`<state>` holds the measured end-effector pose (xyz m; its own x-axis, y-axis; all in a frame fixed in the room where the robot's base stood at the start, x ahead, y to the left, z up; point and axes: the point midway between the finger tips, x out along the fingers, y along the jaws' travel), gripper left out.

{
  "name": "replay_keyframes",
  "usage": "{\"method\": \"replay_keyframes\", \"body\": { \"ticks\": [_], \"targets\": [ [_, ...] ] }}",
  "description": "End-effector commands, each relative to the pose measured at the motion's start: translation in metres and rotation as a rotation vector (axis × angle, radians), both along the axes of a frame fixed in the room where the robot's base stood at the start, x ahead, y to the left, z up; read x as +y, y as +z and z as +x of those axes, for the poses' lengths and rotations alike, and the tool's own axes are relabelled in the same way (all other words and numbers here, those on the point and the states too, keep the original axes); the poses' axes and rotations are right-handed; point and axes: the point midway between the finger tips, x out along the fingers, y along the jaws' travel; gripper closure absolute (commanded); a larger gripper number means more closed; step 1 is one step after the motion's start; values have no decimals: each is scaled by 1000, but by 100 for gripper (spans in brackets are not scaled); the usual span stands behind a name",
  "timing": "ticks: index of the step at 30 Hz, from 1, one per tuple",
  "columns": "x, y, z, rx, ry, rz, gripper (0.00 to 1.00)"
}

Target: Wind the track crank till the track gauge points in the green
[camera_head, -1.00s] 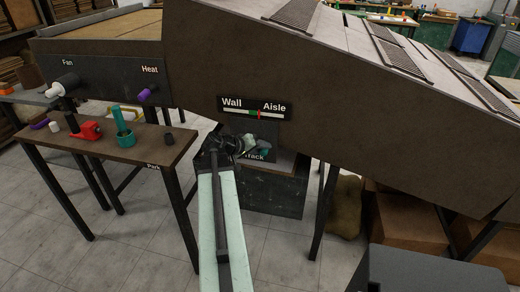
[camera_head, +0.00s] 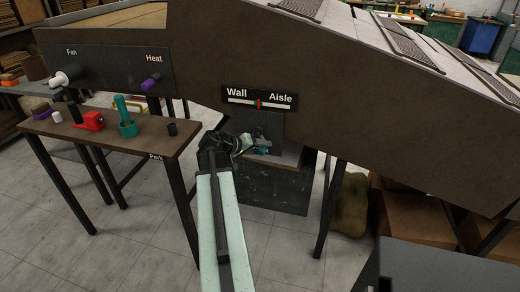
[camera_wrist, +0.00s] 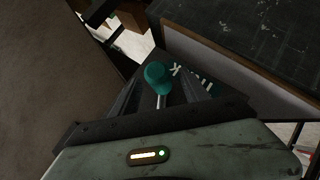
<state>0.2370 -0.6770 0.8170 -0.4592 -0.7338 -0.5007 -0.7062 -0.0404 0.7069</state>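The track gauge (camera_head: 275,105) is a pale strip under the words Wall and Aisle. Its red pointer (camera_head: 259,104) stands near the middle of the strip. Green hardly shows beside the pointer, and I cannot tell how the two line up. The track crank shows as a teal knob (camera_wrist: 158,76) on a silver shaft in the wrist view. My gripper (camera_wrist: 160,92) has its dark fingers apart on either side of the knob, with gaps showing. In the head view, my gripper (camera_head: 245,143) is at the crank below the gauge and partly hides it.
A side table (camera_head: 150,143) at left holds a red item (camera_head: 90,121), a teal tool (camera_head: 127,128) and dark cylinders. The Fan knob (camera_head: 62,79) and purple Heat knob (camera_head: 151,82) are on the panel above. A dark box (camera_head: 270,190) stands below the crank.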

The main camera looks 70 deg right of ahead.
Motion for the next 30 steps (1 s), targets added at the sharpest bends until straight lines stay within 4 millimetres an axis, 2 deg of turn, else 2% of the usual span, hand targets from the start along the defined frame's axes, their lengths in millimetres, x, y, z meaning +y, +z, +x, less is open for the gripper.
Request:
{"method": "replay_keyframes", "body": {
  "ticks": [5,15,27,30],
  "targets": [
    [6,7,4,1,3,0,47],
    [51,38,31,-1,1,0,47],
    [57,39,36,0,0,0,47],
    [65,35,49,-8,19,18,47]
  ]
}}
